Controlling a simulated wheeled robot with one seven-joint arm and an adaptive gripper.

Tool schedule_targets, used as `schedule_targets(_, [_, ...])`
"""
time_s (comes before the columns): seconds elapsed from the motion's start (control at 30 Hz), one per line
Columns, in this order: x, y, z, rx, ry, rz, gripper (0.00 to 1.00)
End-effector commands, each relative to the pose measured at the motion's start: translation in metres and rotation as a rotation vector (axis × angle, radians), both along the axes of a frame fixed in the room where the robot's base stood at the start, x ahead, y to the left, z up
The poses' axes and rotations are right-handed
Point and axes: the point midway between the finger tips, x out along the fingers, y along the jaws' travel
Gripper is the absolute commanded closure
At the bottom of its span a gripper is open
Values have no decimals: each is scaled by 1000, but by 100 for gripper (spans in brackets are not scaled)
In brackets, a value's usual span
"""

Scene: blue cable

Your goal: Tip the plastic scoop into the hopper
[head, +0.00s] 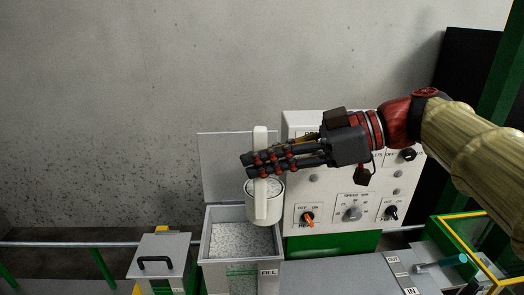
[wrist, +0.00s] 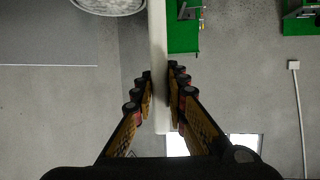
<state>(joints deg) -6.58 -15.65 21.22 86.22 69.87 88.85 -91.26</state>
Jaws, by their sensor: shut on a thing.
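The white plastic scoop (head: 261,141) hangs from my gripper (head: 246,166) in the head view, its long handle close to upright. My gripper's fingers are shut around the handle. The scoop's cup (head: 276,211) is at the lower end and shows speckled pale granules at its top. In the wrist view the handle (wrist: 158,50) runs between the fingers (wrist: 160,90), and part of the cup (wrist: 108,5) shows at the top edge. The open grey hopper (head: 206,243), with a FILL mark, is just below the cup and holds pale granules.
The hopper's raised lid (head: 222,165) stands behind the scoop. A white control panel (head: 330,205) with knobs is close on the right, behind my gripper. A grey lidded box (head: 165,255) with a black handle is at the left. A yellow-edged frame (head: 470,250) is at the far right.

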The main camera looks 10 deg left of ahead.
Motion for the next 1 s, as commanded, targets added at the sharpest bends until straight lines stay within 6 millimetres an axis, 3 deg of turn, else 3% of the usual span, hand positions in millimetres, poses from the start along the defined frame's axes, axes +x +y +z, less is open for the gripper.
schedule_targets(0.3, [0,0,-29,1,-2,-1,100])
schedule_targets(0.43, [-3,7,-23,-51,-20,2,100])
schedule_targets(1.0, [-10,30,-30,-275,-91,4,100])
